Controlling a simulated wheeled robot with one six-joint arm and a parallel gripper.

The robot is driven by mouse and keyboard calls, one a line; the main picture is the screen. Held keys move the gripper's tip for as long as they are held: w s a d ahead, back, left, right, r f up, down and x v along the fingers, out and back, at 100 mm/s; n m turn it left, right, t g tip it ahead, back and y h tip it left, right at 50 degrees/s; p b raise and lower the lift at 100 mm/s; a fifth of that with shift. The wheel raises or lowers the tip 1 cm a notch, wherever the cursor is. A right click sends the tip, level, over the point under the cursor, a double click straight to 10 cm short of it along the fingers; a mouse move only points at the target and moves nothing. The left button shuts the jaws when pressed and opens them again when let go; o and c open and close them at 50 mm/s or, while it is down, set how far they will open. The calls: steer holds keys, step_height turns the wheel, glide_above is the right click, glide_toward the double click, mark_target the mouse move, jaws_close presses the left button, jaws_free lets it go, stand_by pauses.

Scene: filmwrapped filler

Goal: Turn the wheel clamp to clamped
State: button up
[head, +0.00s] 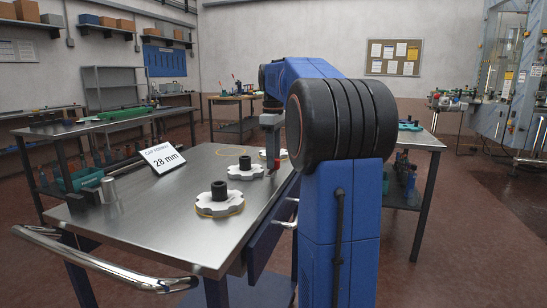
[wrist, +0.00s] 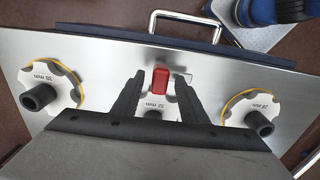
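My gripper (wrist: 160,78) is open in the wrist view, its two dark fingers on either side of a red handle (wrist: 160,82). A slim gap seems to show beside the handle; I cannot tell whether either finger touches it. This red handle looks like the clamp's lever, beside the table edge. In the head view my gripper (head: 271,130) points down at the table's right side, with a bit of red (head: 276,164) below it.
White star wheels with black hubs lie left (wrist: 48,90) and right (wrist: 250,105) in the wrist view. A rail handle (wrist: 185,17) runs along the table's edge.

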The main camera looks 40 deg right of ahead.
jaws_close()
steer(key=shift+m, duration=0.4)
steer(key=m, duration=0.3)
steer(key=shift+m, duration=0.4)
steer(key=m, duration=1.3)
steer(key=shift+m, duration=0.3)
